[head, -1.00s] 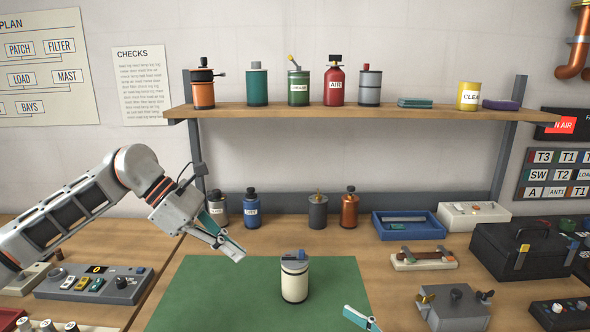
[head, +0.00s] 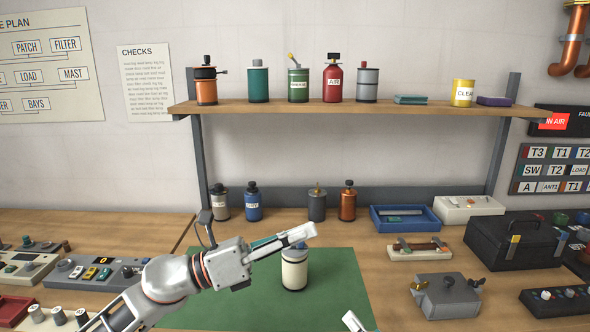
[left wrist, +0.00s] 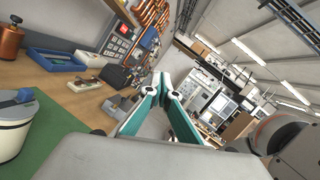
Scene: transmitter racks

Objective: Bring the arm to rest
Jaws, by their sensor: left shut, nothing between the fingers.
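My left gripper (head: 302,233) is shut and empty. In the head view its arm comes up from the lower left and the fingers point right, overlapping the top of a cream canister (head: 295,272). The canister stands upright on the green mat (head: 240,312); its lid is partly hidden behind the fingers. In the left wrist view the teal-padded fingers (left wrist: 166,84) meet with nothing between them, and the canister (left wrist: 14,120) is at the left edge, apart from them. Only a tip of my right gripper (head: 352,321) shows at the bottom edge; its jaws cannot be judged.
A shelf (head: 340,109) holding several cans spans the back. Below it stand small bottles, a blue tray (head: 408,227) and a white tray (head: 468,216). A grey box (head: 447,300) and a black case (head: 500,255) are at the right. A control panel (head: 95,273) is at the left.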

